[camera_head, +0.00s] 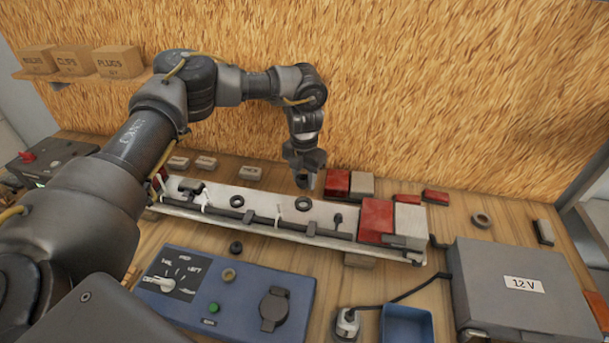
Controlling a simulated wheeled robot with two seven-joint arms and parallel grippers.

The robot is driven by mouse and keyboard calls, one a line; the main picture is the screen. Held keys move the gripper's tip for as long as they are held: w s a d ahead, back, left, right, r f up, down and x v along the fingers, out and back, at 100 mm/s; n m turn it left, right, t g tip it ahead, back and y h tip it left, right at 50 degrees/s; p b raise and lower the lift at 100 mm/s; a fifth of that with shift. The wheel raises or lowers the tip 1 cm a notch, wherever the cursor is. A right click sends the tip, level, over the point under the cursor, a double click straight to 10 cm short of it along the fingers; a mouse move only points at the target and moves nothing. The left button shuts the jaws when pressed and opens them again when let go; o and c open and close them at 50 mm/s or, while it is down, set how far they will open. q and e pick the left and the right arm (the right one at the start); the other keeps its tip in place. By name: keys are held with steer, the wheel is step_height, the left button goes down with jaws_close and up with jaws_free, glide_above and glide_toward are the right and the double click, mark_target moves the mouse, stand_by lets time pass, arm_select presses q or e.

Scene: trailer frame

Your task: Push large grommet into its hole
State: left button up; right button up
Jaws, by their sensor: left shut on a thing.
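My left gripper (305,182) points down over the back edge of the long pale trailer rail (265,205). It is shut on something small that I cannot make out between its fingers. A dark ring (303,203) shows in the rail's top just in front of the fingertips; I cannot tell whether it is a bare hole or a seated grommet. A dark round hole or grommet (237,201) shows farther left on the rail. My right gripper is out of view.
Red and pale lamp blocks (377,220) stand at the rail's right end, others (337,183) behind it. A blue control panel (225,290), a blue tray (406,324) and a grey 12 V box (520,285) fill the front.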

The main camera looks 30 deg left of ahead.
mark_target(304, 188)
arm_select(q)
steer(key=shift+f, duration=0.1)
steer(key=shift+f+b, duration=0.55)
step_height(304, 188, down, 3)
steer(key=shift+r+b, duration=0.1)
steer(key=shift+b, duration=1)
steer(key=shift+f, duration=0.25)
steer(key=shift+f, duration=0.25)
